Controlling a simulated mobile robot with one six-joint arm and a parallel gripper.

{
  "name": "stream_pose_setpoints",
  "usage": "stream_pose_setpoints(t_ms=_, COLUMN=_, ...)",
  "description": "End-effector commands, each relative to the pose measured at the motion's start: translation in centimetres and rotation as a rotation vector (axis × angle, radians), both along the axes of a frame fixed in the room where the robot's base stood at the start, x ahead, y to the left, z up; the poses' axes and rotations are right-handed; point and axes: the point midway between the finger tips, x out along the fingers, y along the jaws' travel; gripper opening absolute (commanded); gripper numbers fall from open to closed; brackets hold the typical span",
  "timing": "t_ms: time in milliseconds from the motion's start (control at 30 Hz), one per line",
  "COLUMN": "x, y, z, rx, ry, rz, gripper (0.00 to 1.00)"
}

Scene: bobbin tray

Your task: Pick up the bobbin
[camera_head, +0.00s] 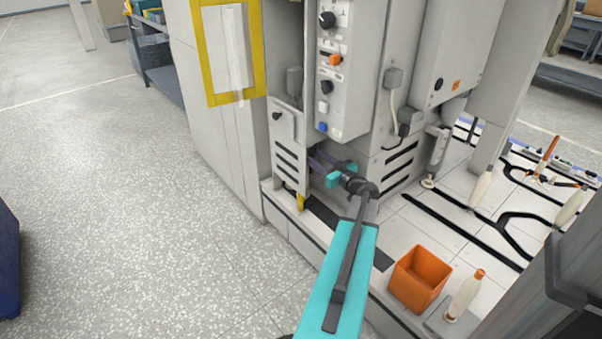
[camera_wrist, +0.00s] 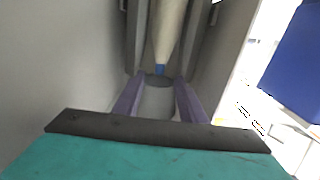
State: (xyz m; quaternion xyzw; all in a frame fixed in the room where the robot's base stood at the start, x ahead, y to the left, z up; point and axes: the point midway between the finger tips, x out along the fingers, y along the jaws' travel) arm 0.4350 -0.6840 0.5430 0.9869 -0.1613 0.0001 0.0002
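In the wrist view a cream tapered bobbin (camera_wrist: 167,32) with a blue lower tip (camera_wrist: 160,69) stands ahead, in the middle, between two dark grey upright pieces. My gripper (camera_wrist: 160,88) shows two purple fingers, spread apart and pointing toward the bobbin's lower end. A gap shows between the fingers, and I see no clear contact with the bobbin. In the head view my gripper (camera_head: 318,160) reaches into the recess of the grey machine, below its control panel. The bobbin in the recess is hidden there.
The grey machine's control panel (camera_head: 335,70) is just above my gripper, and a slotted panel (camera_head: 290,160) is close on the left. An orange bin (camera_head: 419,278) and a cream bobbin with an orange tip (camera_head: 465,294) stand at lower right. The speckled floor (camera_head: 120,200) at left is clear.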

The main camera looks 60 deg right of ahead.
Motion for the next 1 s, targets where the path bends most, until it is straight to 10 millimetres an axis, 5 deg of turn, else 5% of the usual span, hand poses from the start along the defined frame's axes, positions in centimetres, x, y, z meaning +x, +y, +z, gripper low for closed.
stream_pose_setpoints(t_ms=367, x=0.5, y=-0.1, z=-0.1, rx=0.0, ry=0.0, rz=0.002, gripper=0.37)
stream_pose_setpoints(t_ms=800, x=4.9, y=-1.6, z=-0.1, rx=0.0, ry=0.0, rz=0.003, gripper=0.37)
stream_pose_setpoints(t_ms=1000, x=5.4, y=-1.7, z=0.0, rx=0.0, ry=0.0, rz=0.002, gripper=0.37)
